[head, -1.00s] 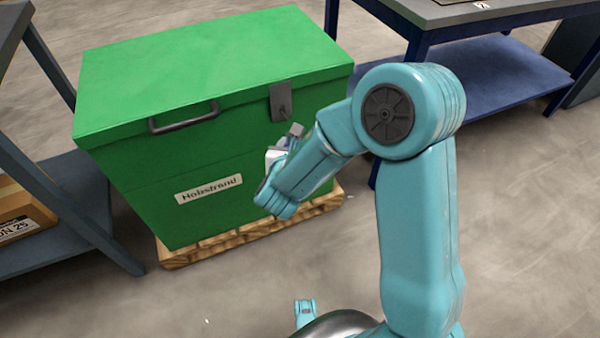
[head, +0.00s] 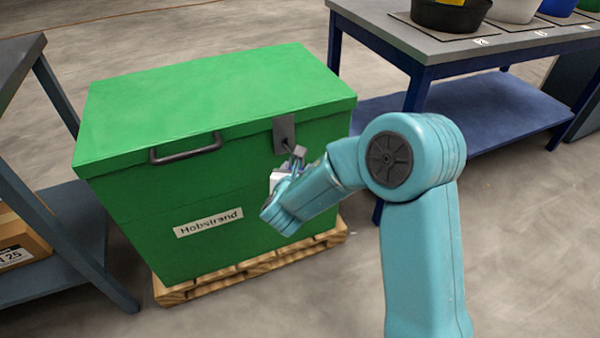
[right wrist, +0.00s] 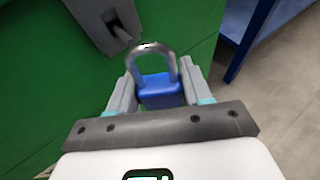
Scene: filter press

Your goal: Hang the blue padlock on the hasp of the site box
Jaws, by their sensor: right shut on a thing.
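The green site box (head: 215,85) stands on a wooden pallet, lid closed. Its grey hasp (head: 284,133) hangs at the front right; in the right wrist view the hasp (right wrist: 98,18) with its staple is at the upper left. My right gripper (right wrist: 158,88) is shut on the blue padlock (right wrist: 160,91), shackle pointing up and away from the gripper. The shackle is just below and right of the staple and looks apart from it. In the head view my right gripper (head: 288,170) is close to the box front, and my arm largely hides the padlock. My left gripper is out of view.
A black handle (head: 186,149) and a name label (head: 208,222) are on the box front. A blue table (head: 450,45) with several bins stands at the right. A shelf with a cardboard box (head: 20,240) is at the left. Bare floor lies at the front.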

